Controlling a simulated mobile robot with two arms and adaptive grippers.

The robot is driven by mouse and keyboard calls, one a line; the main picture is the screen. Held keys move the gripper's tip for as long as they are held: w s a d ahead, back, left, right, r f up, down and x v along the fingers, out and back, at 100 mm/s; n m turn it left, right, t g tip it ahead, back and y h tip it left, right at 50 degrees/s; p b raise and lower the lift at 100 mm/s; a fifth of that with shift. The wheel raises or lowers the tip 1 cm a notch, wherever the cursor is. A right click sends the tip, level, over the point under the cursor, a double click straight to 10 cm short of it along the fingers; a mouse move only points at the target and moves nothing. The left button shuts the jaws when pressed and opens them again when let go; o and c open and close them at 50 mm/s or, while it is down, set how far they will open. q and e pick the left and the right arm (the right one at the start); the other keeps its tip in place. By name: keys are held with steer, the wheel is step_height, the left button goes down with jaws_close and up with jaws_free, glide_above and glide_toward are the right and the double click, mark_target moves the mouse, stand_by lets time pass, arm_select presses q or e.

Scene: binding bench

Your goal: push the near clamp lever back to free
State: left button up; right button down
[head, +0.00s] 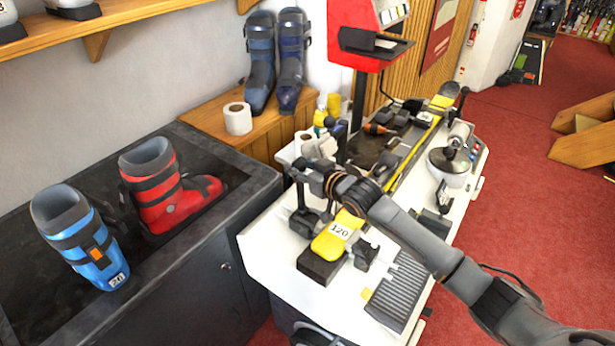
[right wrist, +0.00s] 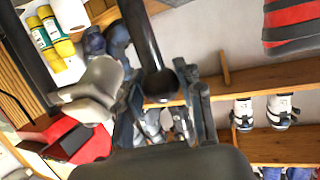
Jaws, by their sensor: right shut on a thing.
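My right arm comes in from the right over the bench, and its gripper (head: 306,170) is at the near clamp (head: 305,220). In the right wrist view, the black lever (right wrist: 143,35) with its round knob (right wrist: 160,84) sits between the fingers of the gripper (right wrist: 162,105). The gripper is shut on the lever; in the head view it hides much of it. The clamp stands by the near end of a yellow ski (head: 328,247) labelled 120. A second, far lever (head: 463,92) stands at the bench's far end. My left gripper is not in view.
The white bench (head: 275,262) carries bindings, tools and a ribbed grey pad (head: 396,291). A red machine (head: 366,20) on a pole stands behind it. Blue (head: 82,240) and red (head: 165,190) boots stand on the dark counter at left. A paper roll (head: 238,118) stands behind.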

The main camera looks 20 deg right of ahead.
arm_select(q)
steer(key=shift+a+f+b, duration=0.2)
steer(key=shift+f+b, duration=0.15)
steer(key=shift+b, duration=0.05)
arm_select(e)
steer(key=w+a+f+g+h, duration=0.1)
steer(key=w+a+f+g, duration=0.1)
steer(key=w+a+f, duration=0.2)
steer(key=shift+w+a+n+g, duration=0.3)
steer(key=shift+w+a, duration=0.65)
steer(key=shift+w, duration=0.6)
steer(key=shift+f, duration=0.1)
steer(key=c, duration=1)
jaws_free()
steer(key=shift+s, duration=0.1)
steer(key=shift+o, duration=0.7)
steer(key=shift+r, duration=0.4)
steer(key=shift+d, duration=0.1)
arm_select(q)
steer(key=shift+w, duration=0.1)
